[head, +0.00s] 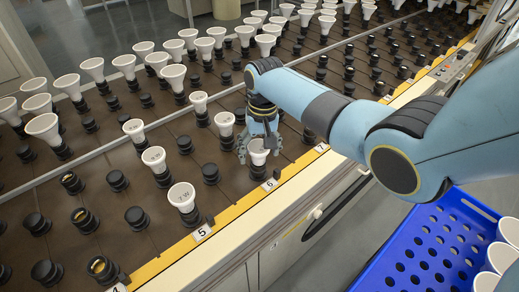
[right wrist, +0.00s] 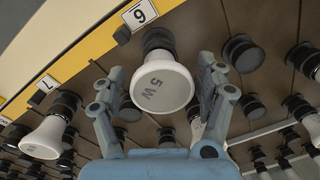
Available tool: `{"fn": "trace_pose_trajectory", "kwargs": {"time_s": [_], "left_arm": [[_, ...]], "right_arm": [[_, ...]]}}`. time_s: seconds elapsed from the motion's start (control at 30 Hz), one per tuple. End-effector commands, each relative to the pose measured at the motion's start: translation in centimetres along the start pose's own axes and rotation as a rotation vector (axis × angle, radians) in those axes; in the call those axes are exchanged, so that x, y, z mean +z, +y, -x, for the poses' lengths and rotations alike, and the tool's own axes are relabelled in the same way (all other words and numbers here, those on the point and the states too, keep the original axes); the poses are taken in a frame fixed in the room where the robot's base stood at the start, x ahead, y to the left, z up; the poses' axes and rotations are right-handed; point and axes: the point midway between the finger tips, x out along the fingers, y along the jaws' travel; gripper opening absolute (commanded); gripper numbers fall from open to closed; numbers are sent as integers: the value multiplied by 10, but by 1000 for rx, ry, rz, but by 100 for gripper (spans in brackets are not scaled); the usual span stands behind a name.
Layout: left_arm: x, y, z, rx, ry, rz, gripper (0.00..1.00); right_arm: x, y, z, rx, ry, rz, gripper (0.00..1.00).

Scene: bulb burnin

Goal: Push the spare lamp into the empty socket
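A white lamp marked 5 W (right wrist: 162,86) stands in line with a black socket (right wrist: 158,40) beside the number 6 label; it also shows in the head view (head: 258,152). My right gripper (head: 258,138) is over this lamp. In the right wrist view its two fingers (right wrist: 160,95) are spread, one on each side of the lamp, with gaps showing. Whether the lamp is fully seated cannot be told. Several black sockets without lamps stand on the brown board, such as one (head: 210,174) to the left. My left gripper is not in view.
A blue perforated crate (head: 432,240) with white lamps in it stands at the lower right. Other lamps stand nearby, including one by label 5 (head: 183,198). A yellow strip (head: 232,206) with number labels edges the board. Dense lamp rows fill the far side.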

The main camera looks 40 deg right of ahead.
Motion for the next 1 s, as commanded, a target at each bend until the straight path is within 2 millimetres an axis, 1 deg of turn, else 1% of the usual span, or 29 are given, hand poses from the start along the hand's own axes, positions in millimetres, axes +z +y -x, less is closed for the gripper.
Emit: {"fn": "trace_pose_trajectory", "kwargs": {"time_s": [0.03,0.07,0.33,0.47,0.57,0.8,0.9,1.0], "left_arm": [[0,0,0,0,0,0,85],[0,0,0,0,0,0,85],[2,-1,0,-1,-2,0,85],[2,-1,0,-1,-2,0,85],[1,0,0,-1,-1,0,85],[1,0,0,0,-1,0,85],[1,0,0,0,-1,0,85],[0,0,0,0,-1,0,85]], "right_arm": [[0,0,0,0,0,0,82],[0,0,0,0,0,0,85],[0,0,0,1,-1,0,85],[-1,0,10,0,2,-1,85],[-1,1,28,1,3,0,85],[-1,0,82,0,4,0,85],[-1,0,100,0,2,0,85],[-1,0,112,0,1,0,85]]}}
